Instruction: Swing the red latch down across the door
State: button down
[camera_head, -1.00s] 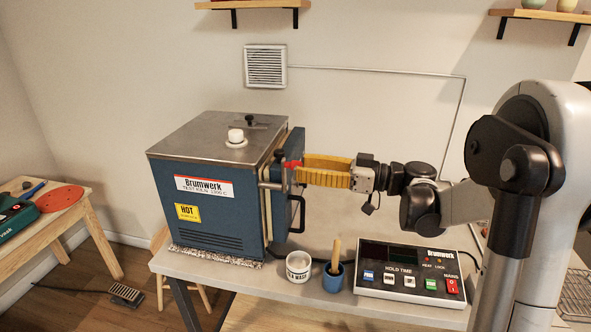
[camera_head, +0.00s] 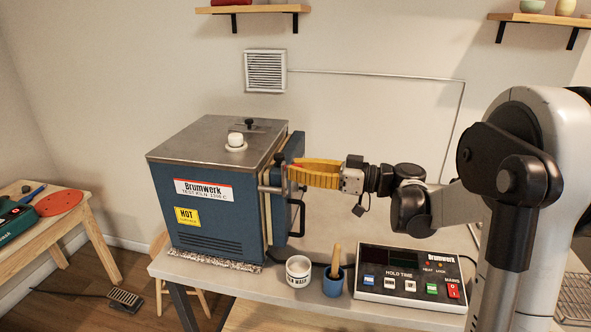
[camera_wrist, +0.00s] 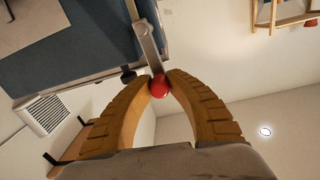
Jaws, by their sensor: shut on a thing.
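The blue kiln (camera_head: 210,200) stands on the bench with its door (camera_head: 289,195) on the right side. The latch is a grey metal bar (camera_wrist: 146,40) with a round red knob (camera_wrist: 159,87) at its end, seen in the wrist view. My gripper (camera_wrist: 158,80) has both yellow fingertips closed on the red knob, one on each side. In the head view, my gripper (camera_head: 289,171) reaches in from the right to the upper part of the door's edge. The fingers mostly hide the knob there. The dark door handle (camera_head: 299,217) hangs below the fingers.
A white cup (camera_head: 298,270), a blue cup (camera_head: 333,280) with a wooden tool, and a control box (camera_head: 408,277) stand on the bench front, below my arm. A wall vent (camera_head: 265,70) and shelf (camera_head: 255,9) are behind. Space between arm and bench is clear.

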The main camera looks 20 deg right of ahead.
jog(key=shift+w+d+m, duration=0.35)
jog(key=shift+w+m, duration=0.25)
jog(key=shift+m, duration=0.5)
jog(key=w+d+f+m, duration=0.1)
jog(key=m, duration=0.2)
jog(key=w+d+f+m, duration=0.1)
jog(key=w+m, duration=0.1)
jog(key=m, duration=0.2)
jog(key=w+f+m, duration=0.1)
jog(key=f+m, duration=0.1)
jog(key=m, duration=0.2)
jog(key=shift+w+d+f+g+b, duration=0.1)
jog(key=shift+w+d+g+b, duration=0.3)
jog(key=shift+w+d+f+m+b, duration=0.15)
jog(key=shift+f+m, duration=0.3)
jog(key=shift+m, duration=0.4)
jog(key=shift+a+f+m+b, duration=0.1)
jog(key=shift+f+m+b, duration=0.1)
jog(key=shift+f+m, duration=0.45)
jog(key=shift+w+d+f+m+b, duration=0.15)
jog(key=shift+f+m, duration=0.15)
jog(key=shift+m, duration=0.7)
jog(key=c, duration=1.2)
grip_release()
jog(key=shift+f, duration=0.1)
jog(key=shift+c, duration=0.2)
